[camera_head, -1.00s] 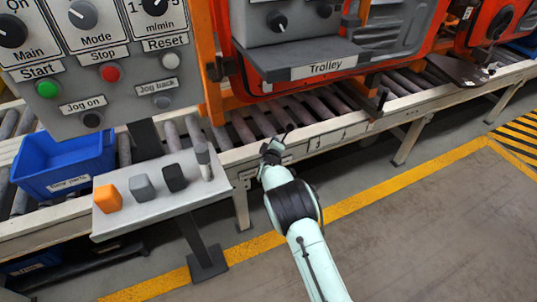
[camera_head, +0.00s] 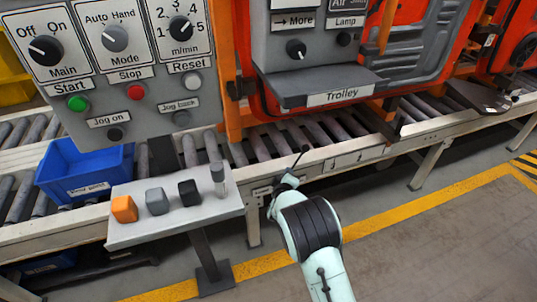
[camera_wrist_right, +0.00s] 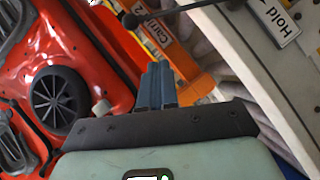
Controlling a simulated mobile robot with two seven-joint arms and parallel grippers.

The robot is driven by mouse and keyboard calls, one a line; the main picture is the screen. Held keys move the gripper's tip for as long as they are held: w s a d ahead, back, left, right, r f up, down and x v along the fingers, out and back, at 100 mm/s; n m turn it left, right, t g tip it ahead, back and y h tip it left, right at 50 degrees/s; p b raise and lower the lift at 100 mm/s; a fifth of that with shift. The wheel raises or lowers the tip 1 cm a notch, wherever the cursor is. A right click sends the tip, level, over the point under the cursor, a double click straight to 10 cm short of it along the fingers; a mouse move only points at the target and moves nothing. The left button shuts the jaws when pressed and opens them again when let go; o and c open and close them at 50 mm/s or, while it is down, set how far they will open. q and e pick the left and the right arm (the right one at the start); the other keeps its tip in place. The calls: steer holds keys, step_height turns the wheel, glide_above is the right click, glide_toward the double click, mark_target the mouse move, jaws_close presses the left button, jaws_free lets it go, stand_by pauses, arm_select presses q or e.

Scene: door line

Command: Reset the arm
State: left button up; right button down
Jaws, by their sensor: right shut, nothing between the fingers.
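My right arm reaches in from the bottom of the head view. Its gripper (camera_head: 303,153) is beside the conveyor's front rail, right of the small grey shelf, and its fingers are hard to make out there. In the right wrist view the gripper (camera_wrist_right: 157,82) shows its two blue-grey fingers together, shut and empty. An orange part and a red housing with a dark round wheel lie beyond the fingers. My left gripper is not in view.
The control panel (camera_head: 125,90) stands at upper left. A grey shelf (camera_head: 180,222) carries several small items, with a blue bin (camera_head: 88,172) behind. The trolley ledge (camera_head: 330,90) overhangs the roller conveyor (camera_head: 350,158). The floor (camera_head: 450,255) at lower right is clear.

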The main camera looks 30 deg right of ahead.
steer(key=s+a+f+m+g+y+p, duration=0.1)
steer(key=s+a+f+g+y+p, duration=0.2)
steer(key=s+a+f, duration=0.5)
steer(key=s+a+f+m+g+y+p, duration=0.2)
steer(key=s+a+f+y+p, duration=0.1)
steer(key=s+f, duration=0.55)
steer(key=s+a+m+g+y+p, duration=0.5)
steer(key=s+a+g+y, duration=0.1)
steer(key=s+a, duration=1.4)
steer(key=shift+s+f+g+y+p, duration=0.3)
steer(key=shift+s+f+y, duration=0.15)
steer(key=shift+s+y, duration=0.5)
